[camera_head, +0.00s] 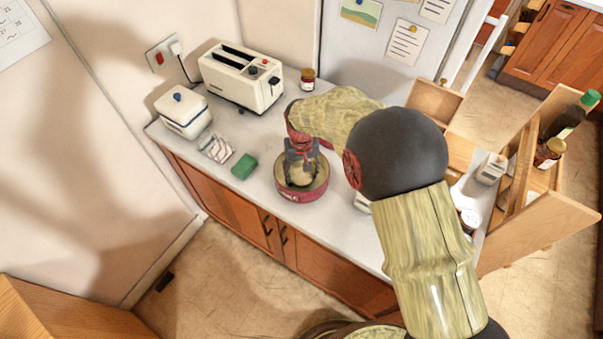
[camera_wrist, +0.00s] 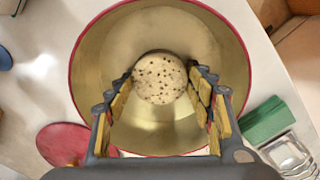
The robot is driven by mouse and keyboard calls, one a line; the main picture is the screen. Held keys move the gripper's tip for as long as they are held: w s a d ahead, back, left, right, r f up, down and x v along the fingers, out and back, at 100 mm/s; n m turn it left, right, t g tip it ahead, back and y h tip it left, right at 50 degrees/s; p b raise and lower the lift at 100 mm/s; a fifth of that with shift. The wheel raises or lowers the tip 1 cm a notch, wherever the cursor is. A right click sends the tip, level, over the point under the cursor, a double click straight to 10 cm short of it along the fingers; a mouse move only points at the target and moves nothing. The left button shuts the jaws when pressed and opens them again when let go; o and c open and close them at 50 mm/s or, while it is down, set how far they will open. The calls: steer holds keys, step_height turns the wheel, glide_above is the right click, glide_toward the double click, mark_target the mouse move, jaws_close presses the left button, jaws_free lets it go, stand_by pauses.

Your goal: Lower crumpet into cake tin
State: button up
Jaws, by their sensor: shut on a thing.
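The crumpet (camera_wrist: 160,79) is a round, pale piece with dark pits on its top. It also shows in the head view (camera_head: 301,174), partly hidden behind my fingers. My gripper (camera_wrist: 161,88) is shut on the crumpet, with one finger at each side of it. The cake tin (camera_wrist: 90,62) is round, with a gold inside and a red rim. In the head view the tin (camera_head: 299,196) stands on the counter, and my gripper (camera_head: 300,162) points down into its opening. I cannot tell whether the crumpet touches the tin's bottom.
A white toaster (camera_head: 240,80), a lidded white box (camera_head: 182,112) and a small jar (camera_head: 307,79) stand behind. The counter's front edge is close to the tin.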

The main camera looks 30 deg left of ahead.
mark_target(302, 176)
steer(key=o, duration=1.2)
step_height(302, 176, up, 12)
